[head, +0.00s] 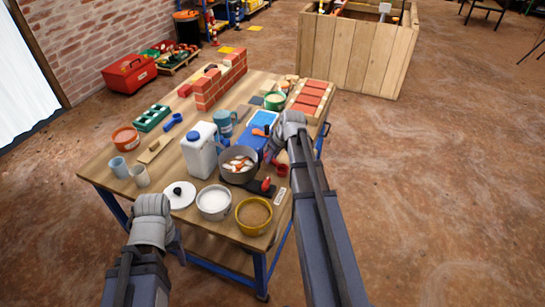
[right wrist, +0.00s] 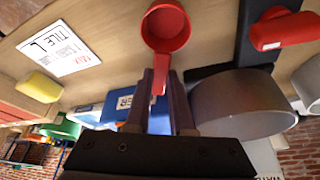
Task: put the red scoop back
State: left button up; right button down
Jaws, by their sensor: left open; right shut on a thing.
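The red scoop (head: 281,169) is at the table's right edge in the head view. In the right wrist view the scoop (right wrist: 165,27) shows its round bowl, with its handle between the fingers of my right gripper (right wrist: 157,82). My right gripper (head: 274,152) is shut on that handle, beside the grey pot; its fingers are small in the head view. The scoop's bowl looks empty. Whether it touches the table, I cannot tell. My left gripper (head: 165,235) is open at the table's front left edge, its fingers mostly hidden by its wrist.
Close to the scoop are the grey pot (head: 238,178), a blue box (head: 254,143), a black tool with a red handle (head: 266,184) and a printed card (right wrist: 60,48). Bricks (head: 219,84) stand behind.

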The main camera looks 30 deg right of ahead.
jog(key=shift+f, duration=0.25)
jog(key=shift+c, duration=1.5)
grip_release()
jog(key=shift+r, duration=0.15)
jog(key=shift+r+p, duration=3.4)
jog(key=shift+r, duration=0.05)
